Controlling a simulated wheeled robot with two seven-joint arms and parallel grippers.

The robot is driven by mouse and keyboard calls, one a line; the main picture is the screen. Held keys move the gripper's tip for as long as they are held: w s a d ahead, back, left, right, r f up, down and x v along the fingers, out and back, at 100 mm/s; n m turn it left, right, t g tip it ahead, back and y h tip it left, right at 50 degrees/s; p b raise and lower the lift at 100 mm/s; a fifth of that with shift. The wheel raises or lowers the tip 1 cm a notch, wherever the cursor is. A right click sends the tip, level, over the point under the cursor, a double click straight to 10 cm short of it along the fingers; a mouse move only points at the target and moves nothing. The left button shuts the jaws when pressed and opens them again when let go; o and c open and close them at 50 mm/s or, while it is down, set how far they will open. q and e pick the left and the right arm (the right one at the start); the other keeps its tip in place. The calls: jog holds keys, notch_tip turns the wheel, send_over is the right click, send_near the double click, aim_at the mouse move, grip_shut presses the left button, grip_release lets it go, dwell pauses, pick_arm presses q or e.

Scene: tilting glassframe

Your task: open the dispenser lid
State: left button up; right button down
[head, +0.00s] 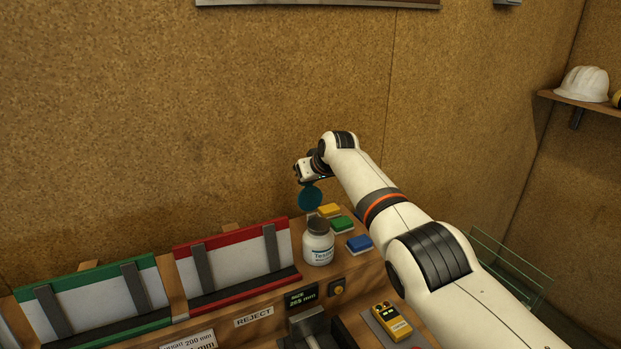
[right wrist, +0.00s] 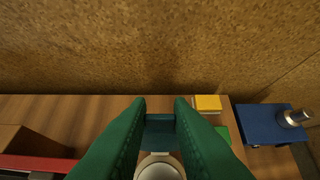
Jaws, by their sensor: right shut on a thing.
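The dispenser is a white jar (head: 318,246) with a blue-printed label, standing upright on the wooden bench. Its pale round top (right wrist: 158,172) shows at the bottom of the right wrist view. A round teal lid (head: 310,199) stands steeply tilted just above and behind the jar's mouth in the head view. I cannot tell whether it is joined to the jar. My right gripper (right wrist: 160,112) is shut on the lid, whose dark teal part (right wrist: 160,131) shows between its green fingers. My left gripper is not in view.
Yellow (head: 329,210), green (head: 342,224) and blue (head: 359,243) boxes stand right of the jar. A red-edged rack (head: 232,239) and a green-edged rack (head: 90,266) are to its left. A yellow meter (head: 392,319) lies at the front. The cork-coloured wall closes off the back.

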jog(key=shift+w+a+r, duration=0.1)
jog(key=shift+w+r, duration=0.1)
jog(key=shift+r, duration=0.05)
dwell(0.4)
jog(key=c, duration=1.3)
grip_release()
jog(key=shift+f, duration=0.15)
jog(key=shift+s, duration=0.1)
jog(key=b+v, duration=0.4)
jog(key=v, duration=0.8)
